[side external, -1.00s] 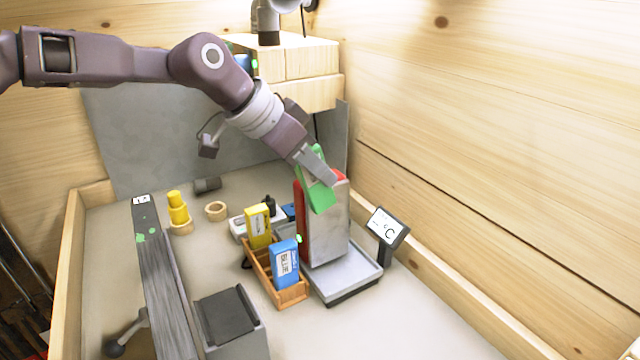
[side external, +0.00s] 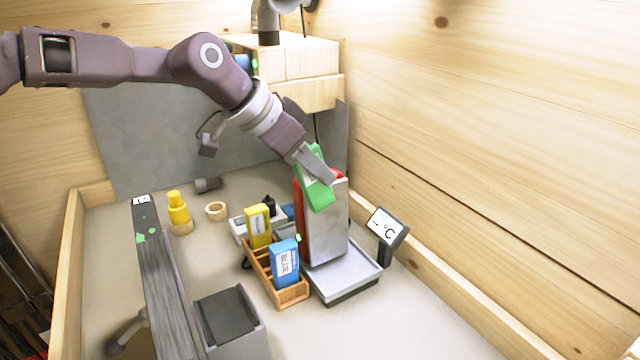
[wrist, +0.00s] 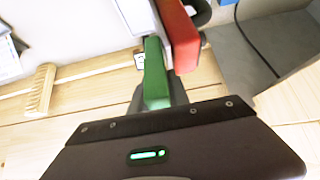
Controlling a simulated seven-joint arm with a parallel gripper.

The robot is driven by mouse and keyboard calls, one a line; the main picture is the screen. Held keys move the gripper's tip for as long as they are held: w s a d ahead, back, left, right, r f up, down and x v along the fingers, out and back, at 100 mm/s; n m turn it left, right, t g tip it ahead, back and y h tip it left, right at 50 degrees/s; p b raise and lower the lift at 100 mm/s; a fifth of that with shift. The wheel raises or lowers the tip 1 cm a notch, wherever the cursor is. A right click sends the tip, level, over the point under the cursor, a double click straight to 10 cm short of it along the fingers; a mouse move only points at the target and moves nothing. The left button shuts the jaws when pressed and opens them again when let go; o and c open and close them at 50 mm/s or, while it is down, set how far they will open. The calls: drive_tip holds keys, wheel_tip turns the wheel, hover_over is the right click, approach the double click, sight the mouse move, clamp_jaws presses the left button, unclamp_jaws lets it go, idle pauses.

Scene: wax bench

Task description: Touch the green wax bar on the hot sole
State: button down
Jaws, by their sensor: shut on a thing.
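The green wax bar (side external: 320,193) is held in my gripper (side external: 318,168), tilted, its lower end against or just in front of the iron's upright metal sole (side external: 328,225). The wrist view also shows the green bar (wrist: 155,75) between my gripper's fingers (wrist: 158,98), with its far end close beside the pale sole plate (wrist: 178,30). Whether bar and sole touch, I cannot tell for sure. The iron (side external: 300,215) has a red body and stands on end on a grey tray (side external: 345,278). Its red body also shows in the wrist view (wrist: 180,35).
A wooden rack (side external: 293,294) left of the iron holds a yellow bar (side external: 258,226) and a blue bar (side external: 284,262). A °C display (side external: 387,228) stands to the right. A long ski-like board (side external: 160,275) and a grey block (side external: 228,315) are at the left.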

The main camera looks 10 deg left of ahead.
idle(0.3)
wheel_tip(320, 180, up, 9)
drive_tip(key=s+d, duration=0.2)
drive_tip(key=s, duration=0.1)
drive_tip(key=shift+d, duration=0.4)
